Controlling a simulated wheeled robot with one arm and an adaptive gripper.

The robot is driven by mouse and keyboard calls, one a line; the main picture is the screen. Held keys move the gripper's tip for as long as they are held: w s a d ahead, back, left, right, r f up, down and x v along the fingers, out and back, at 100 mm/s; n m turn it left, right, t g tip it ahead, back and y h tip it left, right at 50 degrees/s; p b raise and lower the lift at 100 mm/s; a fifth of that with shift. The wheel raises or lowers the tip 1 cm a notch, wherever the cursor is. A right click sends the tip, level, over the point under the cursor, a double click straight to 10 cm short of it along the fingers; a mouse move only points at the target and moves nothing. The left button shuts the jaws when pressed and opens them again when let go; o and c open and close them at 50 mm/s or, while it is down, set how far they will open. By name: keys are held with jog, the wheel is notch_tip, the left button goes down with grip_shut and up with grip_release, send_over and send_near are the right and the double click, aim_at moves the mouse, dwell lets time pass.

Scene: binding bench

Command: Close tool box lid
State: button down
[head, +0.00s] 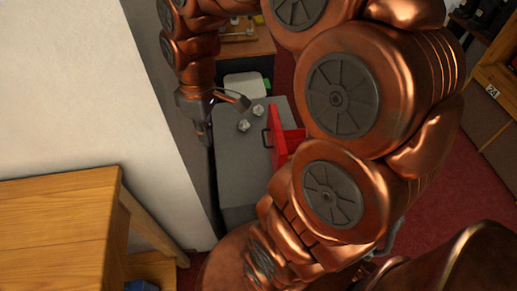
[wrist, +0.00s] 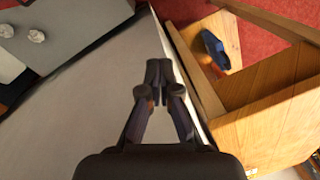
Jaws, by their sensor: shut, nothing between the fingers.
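The red tool box (head: 287,142) sits on a grey bench top in the head view, partly hidden behind my arm. A dark handle shows on its left side. Its red panels stand up from the bench, but the hidden part keeps me from telling how far the lid is open. My gripper (head: 207,138) is left of the tool box, near the wall side of the bench, and apart from the box. In the wrist view my gripper (wrist: 159,70) has its fingertips together with nothing between them. The tool box does not show in the wrist view.
Two small crumpled pale lumps (head: 251,118) lie on the grey bench top (head: 239,165) between my gripper and the tool box. A white wall (head: 75,90) rises close on the left. A wooden table (head: 60,230) stands at front left; a blue object (wrist: 215,48) shows beside wooden furniture.

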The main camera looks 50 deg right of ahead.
jog(key=w+d+f+n+t+b, duration=0.1)
jog(key=w+d+f+b, duration=0.3)
jog(key=d+f, duration=0.2)
jog(key=w+d+f+n+b, duration=0.2)
jog(key=w+d+f+b, duration=0.25)
jog(key=f, duration=0.25)
jog(key=n+t+b, duration=0.1)
jog(key=n+b, duration=0.1)
jog(key=b, duration=0.7)
send_over(271, 141)
jog(key=w+a, duration=0.1)
jog(key=a, duration=0.4)
jog(key=shift+f, duration=10.15)
jog(key=shift+w+a, duration=0.1)
jog(key=shift+a, duration=0.1)
jog(key=shift+r+y, duration=0.1)
jog(key=shift+y, duration=0.2)
